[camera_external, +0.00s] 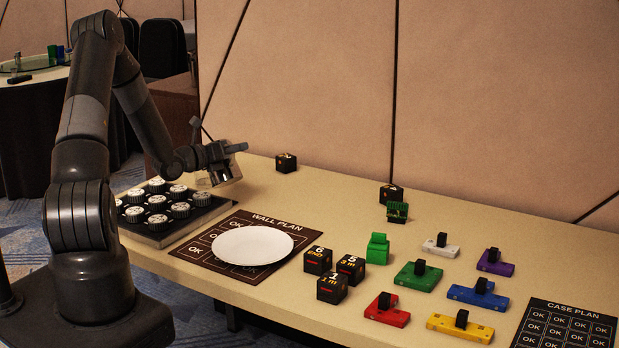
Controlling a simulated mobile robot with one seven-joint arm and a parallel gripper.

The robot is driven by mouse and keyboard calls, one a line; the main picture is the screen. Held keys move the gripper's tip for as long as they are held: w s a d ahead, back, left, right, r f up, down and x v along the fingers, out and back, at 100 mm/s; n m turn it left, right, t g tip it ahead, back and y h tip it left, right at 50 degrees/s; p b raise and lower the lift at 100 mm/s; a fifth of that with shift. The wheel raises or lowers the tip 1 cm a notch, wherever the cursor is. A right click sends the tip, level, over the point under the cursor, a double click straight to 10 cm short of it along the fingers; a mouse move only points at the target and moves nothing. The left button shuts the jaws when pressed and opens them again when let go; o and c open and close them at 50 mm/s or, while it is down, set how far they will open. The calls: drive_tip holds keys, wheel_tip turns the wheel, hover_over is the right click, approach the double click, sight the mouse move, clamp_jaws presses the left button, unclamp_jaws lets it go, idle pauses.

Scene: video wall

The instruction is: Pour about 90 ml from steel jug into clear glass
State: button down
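My gripper (234,148) is above the back edge of the table, just past the dial tray, pointing right. A small shiny silvery object (222,173) is directly beneath it and partly covered; it may be the steel jug, but I cannot tell whether the gripper holds it. A pale, see-through shape (203,179) beside it on the left may be the clear glass; it is too small to be sure. No liquid level can be made out. The fingers are too small and dark to show whether they are open or shut.
A tray of round dials (152,234) stands left of a white plate (252,245) lying on the wall plan mat (197,252). Black numbered cubes (332,288) and coloured blocks (418,275) fill the right. A black cube (286,162) sits at the back. Bare table lies between.

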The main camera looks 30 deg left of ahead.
drive_tip(key=shift+w+a+r+n, duration=0.15)
drive_tip(key=shift+a+r+n, duration=0.15)
drive_tip(key=shift+a, duration=0.15)
drive_tip(key=a+r+n, duration=0.1)
drive_tip(key=r+n, duration=0.2)
drive_tip(key=shift+w+a, duration=0.4)
drive_tip(key=shift+w+a+r+n, duration=0.25)
drive_tip(key=shift+a+r+n, duration=0.35)
drive_tip(key=shift+r+n, duration=0.25)
drive_tip(key=shift+w+a+r+n, duration=0.1)
drive_tip(key=shift+a+r+n, duration=0.1)
drive_tip(key=shift+n, duration=0.15)
drive_tip(key=shift+w+a+r, duration=0.1)
drive_tip(key=shift+a+r, duration=0.05)
drive_tip(key=shift+a, duration=0.1)
drive_tip(key=shift+a+r+n, duration=0.15)
drive_tip(key=shift+n, duration=0.25)
drive_tip(key=shift+w+a+r, duration=0.1)
drive_tip(key=shift+a+r, duration=0.05)
drive_tip(key=shift+a, duration=0.05)
drive_tip(key=shift+w+a+r+n+p, duration=0.25)
drive_tip(key=shift+a+n+p, duration=0.2)
drive_tip(key=shift+a, duration=0.15)
drive_tip(key=shift+w+a+r+n+p, duration=0.15)
drive_tip(key=shift+w+a+n+p, duration=0.1)
drive_tip(key=shift+a+n+p, duration=0.25)
